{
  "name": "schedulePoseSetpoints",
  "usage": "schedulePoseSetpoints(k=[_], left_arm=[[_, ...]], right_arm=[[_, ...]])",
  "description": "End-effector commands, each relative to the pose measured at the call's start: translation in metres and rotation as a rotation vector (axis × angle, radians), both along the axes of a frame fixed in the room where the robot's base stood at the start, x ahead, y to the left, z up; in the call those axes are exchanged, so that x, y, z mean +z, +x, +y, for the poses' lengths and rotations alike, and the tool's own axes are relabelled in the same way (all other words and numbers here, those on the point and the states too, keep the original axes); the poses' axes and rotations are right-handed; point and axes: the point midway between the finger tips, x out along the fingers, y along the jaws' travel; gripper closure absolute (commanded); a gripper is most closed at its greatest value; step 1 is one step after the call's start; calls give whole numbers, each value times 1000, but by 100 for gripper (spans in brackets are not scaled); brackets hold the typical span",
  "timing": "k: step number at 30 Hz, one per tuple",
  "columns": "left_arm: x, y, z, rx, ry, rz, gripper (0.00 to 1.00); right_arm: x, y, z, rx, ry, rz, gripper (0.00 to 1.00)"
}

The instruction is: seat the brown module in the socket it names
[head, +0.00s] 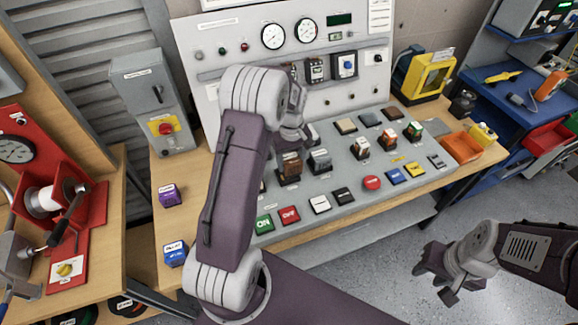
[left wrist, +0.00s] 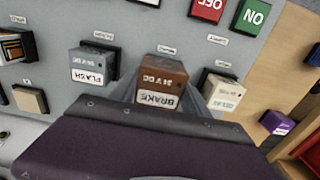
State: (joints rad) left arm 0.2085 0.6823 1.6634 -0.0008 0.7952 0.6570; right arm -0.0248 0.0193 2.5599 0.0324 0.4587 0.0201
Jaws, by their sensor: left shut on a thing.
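The brown module (head: 289,164) stands upright at the middle of the sloped grey panel (head: 335,207). In the left wrist view the brown module (left wrist: 163,80) reads BRAKE and 24VDC, upside down. My left gripper (left wrist: 163,97) is shut on it, one finger at each side. In the head view my left arm hides most of that gripper. The module's lower end is hidden, so I cannot tell whether it sits fully in a socket. My right gripper (head: 437,283) hangs over the floor at the lower right, open and empty.
Several buttons line the panel's front, including a red one (head: 371,182). A purple block (head: 170,195) and a blue block (head: 175,252) sit on the wood at left.

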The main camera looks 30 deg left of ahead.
Motion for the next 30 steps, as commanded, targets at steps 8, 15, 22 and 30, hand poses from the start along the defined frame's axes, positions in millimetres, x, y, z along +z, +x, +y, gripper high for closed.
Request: schedulePoseSetpoints(k=[8, 15, 22, 30], left_arm=[[-13, 10, 17, -2, 0, 0, 91], [-48, 9, 16, -1, 0, 1, 91], [-51, 10, 16, -1, 0, -1, 91], [-55, 10, 16, -1, 0, -1, 24]], right_arm=[[4, 0, 0, 0, 0, 0, 64], [9, 0, 0, 0, 0, 0, 64], [8, 0, 0, 0, 0, 0, 64], [6, 0, 0, 0, 0, 0, 64]])
